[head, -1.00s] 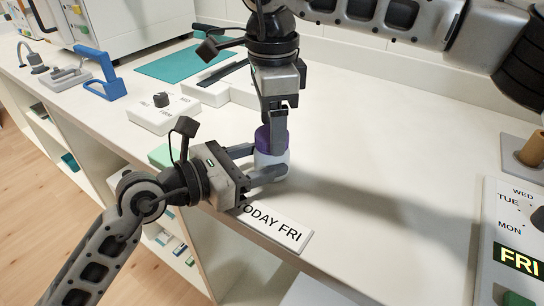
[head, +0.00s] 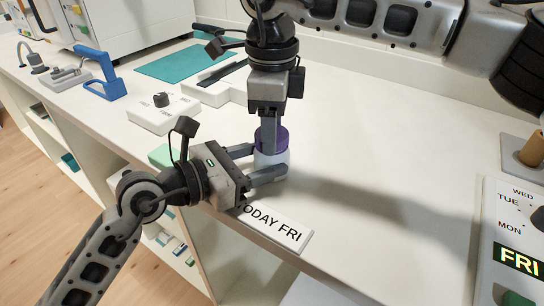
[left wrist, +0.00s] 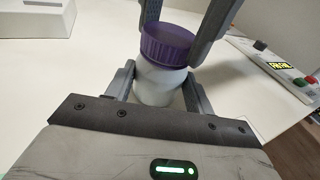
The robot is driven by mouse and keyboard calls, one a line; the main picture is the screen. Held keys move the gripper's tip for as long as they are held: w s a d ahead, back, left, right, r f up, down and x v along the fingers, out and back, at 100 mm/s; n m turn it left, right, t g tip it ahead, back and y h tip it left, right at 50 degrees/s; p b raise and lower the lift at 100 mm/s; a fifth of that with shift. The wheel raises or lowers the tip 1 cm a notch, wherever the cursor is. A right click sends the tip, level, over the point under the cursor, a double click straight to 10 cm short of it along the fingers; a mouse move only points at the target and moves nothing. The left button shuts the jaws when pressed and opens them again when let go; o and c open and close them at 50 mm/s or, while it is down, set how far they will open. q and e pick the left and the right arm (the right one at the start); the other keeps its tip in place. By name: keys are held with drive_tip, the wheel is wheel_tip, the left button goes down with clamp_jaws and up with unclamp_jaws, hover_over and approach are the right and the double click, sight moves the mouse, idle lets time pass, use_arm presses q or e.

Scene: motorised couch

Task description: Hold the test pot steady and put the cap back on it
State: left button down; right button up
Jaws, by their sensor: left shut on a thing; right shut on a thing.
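The test pot (head: 271,159) is a small white jar standing upright near the counter's front edge; its body also shows in the left wrist view (left wrist: 156,86). The purple ribbed cap (head: 282,139) sits on top of the pot, and it also shows in the left wrist view (left wrist: 168,46). I cannot tell how tightly it is seated. My left gripper (head: 266,163) is shut on the pot's body from the left, one finger on each side. My right gripper (head: 268,143) points down from above, shut on the cap; one finger partly hides it in the head view.
A "TODAY FRI" sign (head: 273,228) lies in front of the pot. A white box with a dark knob (head: 161,113) and a blue-handled clamp (head: 100,75) are at left. A day board (head: 510,235) is at right. The counter between is clear.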

drive_tip(key=m, duration=0.4)
drive_tip(key=shift+m, duration=0.4)
drive_tip(key=o, duration=1.2)
drive_tip(key=shift+c, duration=0.2)
wheel_tip(320, 180, up, 12)
use_arm(q)
drive_tip(key=shift+c, duration=2.3)
unclamp_jaws()
